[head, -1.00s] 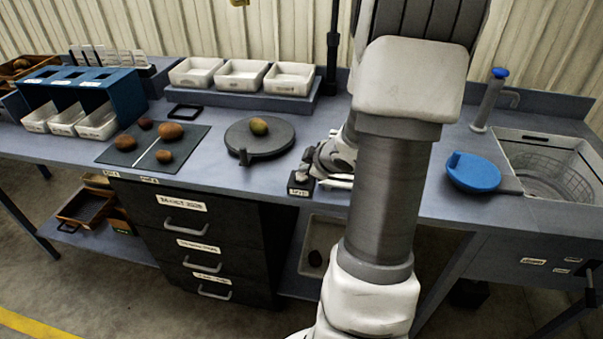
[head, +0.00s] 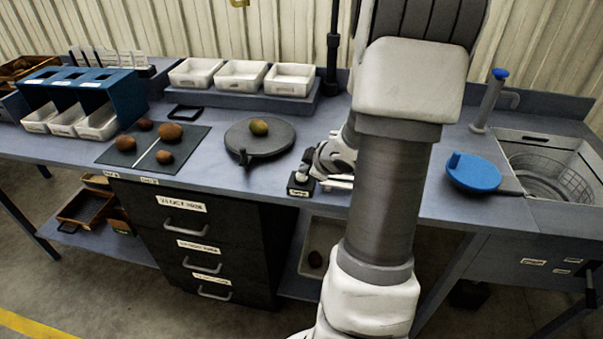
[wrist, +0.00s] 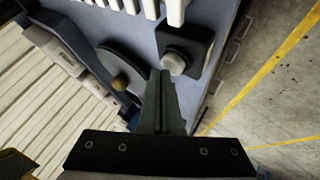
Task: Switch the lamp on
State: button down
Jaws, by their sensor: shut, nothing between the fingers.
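A small black switch box (head: 300,188) with a pale label on its front stands at the bench's front edge. In the wrist view, the box (wrist: 199,42) carries a round grey button (wrist: 173,64). My gripper (head: 306,164) is shut and empty, pointing down at the box. In the wrist view, its closed fingertips (wrist: 162,76) lie right beside the button and overlap its edge. I cannot tell whether they touch it. The lamp itself cannot be made out clearly; a dark post (head: 333,45) stands at the back of the bench.
A round dark plate (head: 262,146) with a potato (head: 259,127) lies left of the box. A dark mat (head: 185,133) holds several potatoes farther left. White trays (head: 241,76) stand behind. A blue round object (head: 473,172) and a sink basin (head: 560,150) are at the right.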

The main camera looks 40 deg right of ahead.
jog(key=shift+f, duration=0.1)
dwell(0.5)
jog(key=shift+f+b, duration=0.3)
jog(key=shift+f, duration=0.1)
jog(key=shift+s, duration=0.1)
jog(key=shift+r, duration=0.1)
jog(key=shift+r+p, duration=0.25)
jog(key=shift+p, duration=0.25)
notch_tip(320, 180, up, 6)
jog(key=p, duration=0.6)
jog(key=shift+r+p, duration=0.15)
jog(key=shift+p, duration=0.15)
